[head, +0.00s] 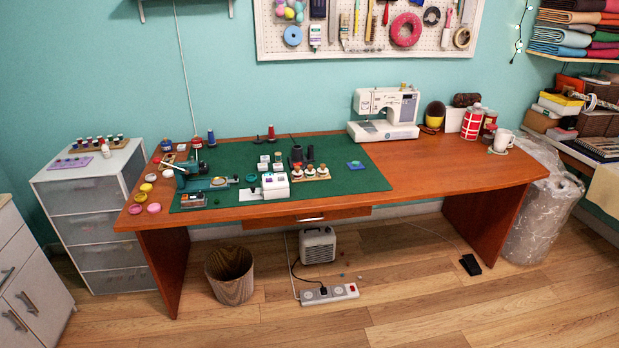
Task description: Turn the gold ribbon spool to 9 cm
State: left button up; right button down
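I cannot tell for sure which small thing is the gold ribbon spool. A white block-shaped device (275,187) with coloured parts on top stands near the front edge of the green mat (350,181). A pale flat strip (250,195) lies at its left. Just right of it, a small wooden tray (325,178) holds several small spool-like pieces with dark and white parts. Any length scale is too small to read. Neither of my grippers is in view.
The wooden desk (450,165) also bears a teal machine (192,178), a white sewing machine (386,113), and several round yellow and pink pieces at its left end. A wastebasket (230,275) and a power strip (330,294) stand on the floor. The front floor is open.

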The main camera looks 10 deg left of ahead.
aim_at(322, 170)
jog(key=i+j+z, duration=0.25)
jog(key=j, duration=0.2)
jog(key=i+j+z, duration=0.2)
jog(key=j, duration=0.3)
jog(key=j+z, duration=0.25)
jog(key=j, duration=0.2)
jog(key=i+j+z, duration=0.2)
jog(key=j, duration=0.35)
jog(key=j+z, duration=0.25)
jog(key=j, duration=0.3)
